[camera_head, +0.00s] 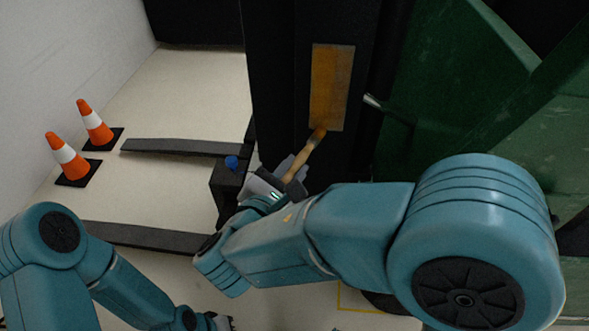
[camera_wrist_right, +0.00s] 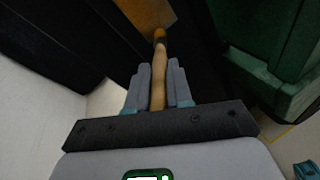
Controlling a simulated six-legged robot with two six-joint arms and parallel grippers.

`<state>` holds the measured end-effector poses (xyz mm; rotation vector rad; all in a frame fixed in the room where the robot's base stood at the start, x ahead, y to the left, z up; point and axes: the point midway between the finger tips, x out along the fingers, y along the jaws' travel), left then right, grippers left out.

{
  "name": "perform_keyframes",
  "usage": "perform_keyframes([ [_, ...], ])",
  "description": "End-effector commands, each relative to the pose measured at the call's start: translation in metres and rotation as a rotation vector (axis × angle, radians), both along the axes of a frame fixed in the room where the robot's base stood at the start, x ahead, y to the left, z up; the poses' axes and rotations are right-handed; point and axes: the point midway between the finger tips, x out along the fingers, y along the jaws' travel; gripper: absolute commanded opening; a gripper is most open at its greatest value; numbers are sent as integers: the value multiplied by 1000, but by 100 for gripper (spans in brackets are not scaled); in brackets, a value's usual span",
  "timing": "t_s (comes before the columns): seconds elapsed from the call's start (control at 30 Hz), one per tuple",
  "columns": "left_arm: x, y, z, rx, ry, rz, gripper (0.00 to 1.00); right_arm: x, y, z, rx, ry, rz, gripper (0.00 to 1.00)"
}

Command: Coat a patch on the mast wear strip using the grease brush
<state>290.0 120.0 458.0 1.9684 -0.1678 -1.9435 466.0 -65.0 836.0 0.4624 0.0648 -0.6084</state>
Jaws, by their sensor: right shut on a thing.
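The mast wear strip (camera_head: 331,88) is an orange-brown upright panel on a dark mast; its lower part shows at the top of the right wrist view (camera_wrist_right: 146,12). My right gripper (camera_head: 292,175) is shut on the grease brush (camera_head: 307,152), around its wooden handle. In the right wrist view, the handle (camera_wrist_right: 159,75) lies between the grey fingers (camera_wrist_right: 158,84) and points away from me. The dark brush head (camera_wrist_right: 159,36) is at the strip's lower end; I cannot tell whether it touches. My left gripper (camera_head: 218,322) is at the bottom edge, mostly cut off.
A green metal body (camera_head: 480,90) stands close on the right. Dark forks (camera_head: 160,240) reach left near the floor. A dark box with a blue knob (camera_head: 231,163) is left of my right gripper. Two orange cones (camera_head: 66,158) stand by the left wall.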

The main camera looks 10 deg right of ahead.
Motion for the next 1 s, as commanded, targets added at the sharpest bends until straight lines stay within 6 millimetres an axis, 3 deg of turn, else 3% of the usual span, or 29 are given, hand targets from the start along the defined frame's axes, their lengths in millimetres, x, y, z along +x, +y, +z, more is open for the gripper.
perform_keyframes([
  [0.27, 0, 0, 2, 0, 0, 0, 0, 1, 1, 4, 2, -3, 6, 0],
  [0.8, 0, 0, 25, 0, 0, 0, 0, 0, 1, 34, 0, -6, 4, 0],
  [1.0, 0, 0, 25, 0, 0, 0, 0, 0, 1, 33, 0, -4, 2, 0],
])
